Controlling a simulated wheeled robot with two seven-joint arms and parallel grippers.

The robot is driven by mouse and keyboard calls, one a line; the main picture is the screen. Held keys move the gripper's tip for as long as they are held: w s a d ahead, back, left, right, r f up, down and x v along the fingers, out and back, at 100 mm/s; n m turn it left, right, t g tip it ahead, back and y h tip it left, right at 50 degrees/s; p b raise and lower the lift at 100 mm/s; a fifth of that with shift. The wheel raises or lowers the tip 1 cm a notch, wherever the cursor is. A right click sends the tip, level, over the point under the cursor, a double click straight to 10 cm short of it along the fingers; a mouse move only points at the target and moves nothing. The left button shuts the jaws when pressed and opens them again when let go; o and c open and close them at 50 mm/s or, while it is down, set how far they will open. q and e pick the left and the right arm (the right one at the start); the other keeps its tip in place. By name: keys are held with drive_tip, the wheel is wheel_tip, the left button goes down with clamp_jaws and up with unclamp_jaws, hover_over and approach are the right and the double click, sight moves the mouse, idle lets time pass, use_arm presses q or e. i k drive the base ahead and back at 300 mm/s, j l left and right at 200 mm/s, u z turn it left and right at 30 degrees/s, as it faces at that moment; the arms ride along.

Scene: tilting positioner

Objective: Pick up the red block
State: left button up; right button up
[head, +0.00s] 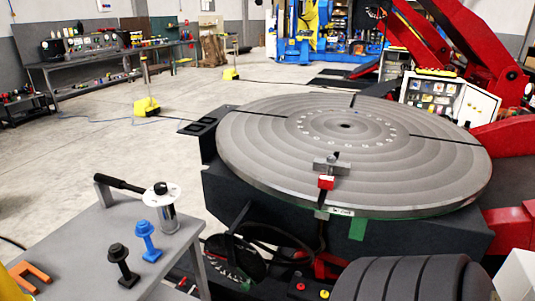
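A small red block (326,182) is at the front edge of the large round grey turntable (270,160). Just behind it on the turntable is a grey bar-shaped piece (332,165) with a small dark knob on top. The red part looks close against this piece; I cannot tell whether the two are joined. A small metal piece shows below the red block at the turntable's rim. Neither of my grippers is in view, and nothing is seen holding the red block.
A grey side table (185,235) at the lower left bears a blue bolt-like piece (148,241), a black one (122,265), an orange bracket (30,275) and a white-topped cylinder. A dark ribbed object (410,279) fills the lower right. Red machinery stands behind the turntable.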

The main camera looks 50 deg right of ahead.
sight(327, 182)
drive_tip(key=z, duration=2.1)
